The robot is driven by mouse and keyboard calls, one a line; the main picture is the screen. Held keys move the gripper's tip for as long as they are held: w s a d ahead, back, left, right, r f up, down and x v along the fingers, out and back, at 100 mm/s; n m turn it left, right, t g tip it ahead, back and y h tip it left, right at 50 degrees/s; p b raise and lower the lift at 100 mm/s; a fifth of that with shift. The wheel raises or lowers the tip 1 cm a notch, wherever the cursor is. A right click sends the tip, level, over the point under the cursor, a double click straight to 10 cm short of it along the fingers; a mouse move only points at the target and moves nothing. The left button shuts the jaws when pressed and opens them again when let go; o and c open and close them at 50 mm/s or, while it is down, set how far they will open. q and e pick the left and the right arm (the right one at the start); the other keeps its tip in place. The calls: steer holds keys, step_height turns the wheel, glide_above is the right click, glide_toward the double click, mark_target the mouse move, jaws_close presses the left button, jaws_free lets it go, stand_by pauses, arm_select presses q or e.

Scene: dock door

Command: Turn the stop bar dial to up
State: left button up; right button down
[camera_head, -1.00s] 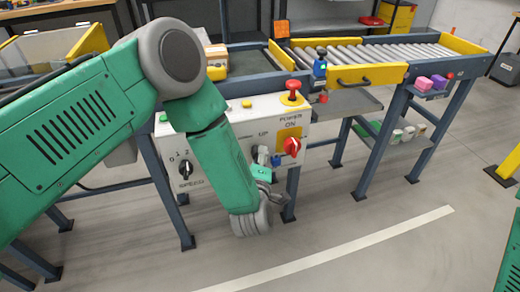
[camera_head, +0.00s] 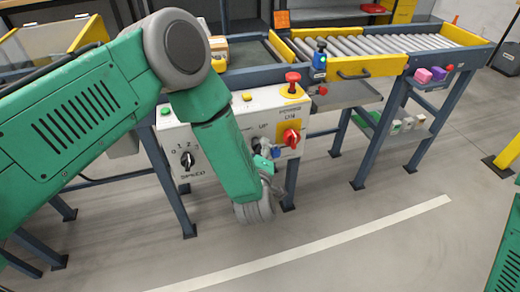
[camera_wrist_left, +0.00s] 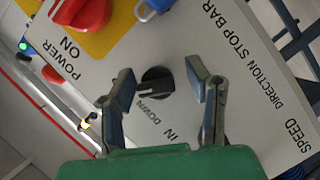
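The stop bar dial (camera_wrist_left: 157,80) is a small black knob with a pale pointer line, on the white control panel (camera_head: 222,135). In the left wrist view its line points to the left side of the picture, near the DOWN label. My left gripper (camera_wrist_left: 161,85) is open, with one fingertip on each side of the dial and visible gaps between. In the head view the left gripper (camera_head: 267,160) is at the panel's lower right, and it hides the dial. My right gripper is out of view.
A red power switch (camera_head: 291,138) on a yellow plate and a red stop button (camera_head: 293,82) are close by. A blue padlock (camera_wrist_left: 148,8) hangs near the switch. The speed dial (camera_head: 187,160) is at the panel's left. A roller conveyor (camera_head: 380,48) stands behind.

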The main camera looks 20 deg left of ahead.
arm_select(q)
steer(key=shift+r, duration=0.1)
steer(key=v, duration=1.1)
steer(key=shift+s+d, duration=0.2)
steer(key=shift+s, duration=0.15)
steer(key=s+a+f+m+g+h+p, duration=0.1)
steer(key=s+a+f+m+g, duration=0.2)
steer(key=s+a+m+g, duration=0.2)
steer(key=s+a+f+m+g+h+p, duration=0.1)
steer(key=s+a+f+m+g, duration=0.2)
steer(key=s, duration=0.9)
steer(key=s+a+f+m+g+h+p, duration=0.1)
steer(key=s+a+f+m+g, duration=0.2)
steer(key=s+a+m+g, duration=0.3)
steer(key=s+m, duration=0.1)
steer(key=s, duration=0.1)
steer(key=shift+s+a+f+m+g+h+p, duration=0.25)
steer(key=shift+a+f+m+g+h+p, duration=0.05)
steer(key=shift+a+h, duration=0.1)
